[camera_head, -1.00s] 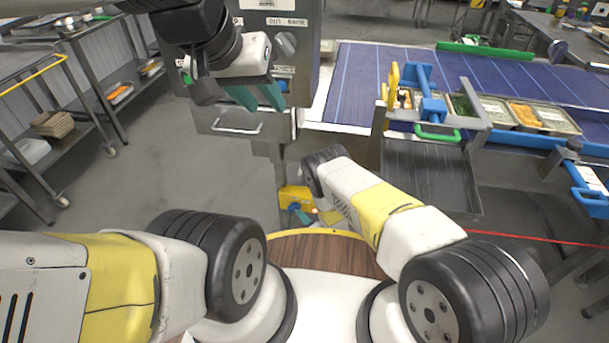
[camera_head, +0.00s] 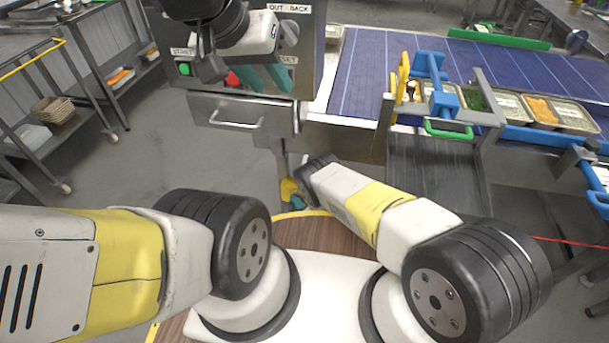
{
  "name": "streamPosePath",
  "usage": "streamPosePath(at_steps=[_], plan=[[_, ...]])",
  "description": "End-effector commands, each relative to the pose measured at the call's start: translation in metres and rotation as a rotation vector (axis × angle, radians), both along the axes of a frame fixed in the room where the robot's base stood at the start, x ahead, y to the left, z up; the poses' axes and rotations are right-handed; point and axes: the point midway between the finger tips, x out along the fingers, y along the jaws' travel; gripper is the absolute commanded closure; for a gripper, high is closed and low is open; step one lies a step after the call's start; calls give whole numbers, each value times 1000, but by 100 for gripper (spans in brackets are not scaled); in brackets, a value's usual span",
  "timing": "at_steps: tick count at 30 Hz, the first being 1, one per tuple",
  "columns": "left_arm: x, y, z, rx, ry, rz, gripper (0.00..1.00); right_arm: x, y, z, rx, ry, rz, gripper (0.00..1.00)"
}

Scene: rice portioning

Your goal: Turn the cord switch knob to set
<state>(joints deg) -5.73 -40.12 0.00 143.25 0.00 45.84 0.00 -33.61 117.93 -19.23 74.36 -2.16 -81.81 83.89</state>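A grey knob (camera_head: 289,32) sits on the upright control panel (camera_head: 312,62), under a label reading OUT and BACK. Whether it is the cord switch knob I cannot tell. A label partly hidden by my gripper ends in "SET" (camera_head: 288,60). My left gripper (camera_head: 264,78) is in front of the panel, below and left of the knob. Its two teal fingers are apart with nothing visible between them. My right gripper (camera_head: 297,202) hangs low below the panel, mostly hidden behind my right arm, so its opening is unclear.
A green START button (camera_head: 184,69) and a red button (camera_head: 232,78) are near my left gripper. A drawer with a handle (camera_head: 236,124) is below. A blue conveyor (camera_head: 375,75) with food trays (camera_head: 541,109) lies to the right.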

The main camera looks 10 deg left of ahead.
Motion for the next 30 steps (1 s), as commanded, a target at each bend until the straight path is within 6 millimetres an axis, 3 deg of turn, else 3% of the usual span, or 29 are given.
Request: streamPosePath(at_steps=[6,12,23,30], plan=[[0,0,0,0,0,0,64,0,0,0,0,0,0,64],[0,0,0,0,0,0,64,0,0,0,0,0,0,100],[0,0,0,0,0,0,64,0,0,0,-18,2,-3,100],[0,0,0,0,0,0,64,2,0,3,-121,6,-6,100]])
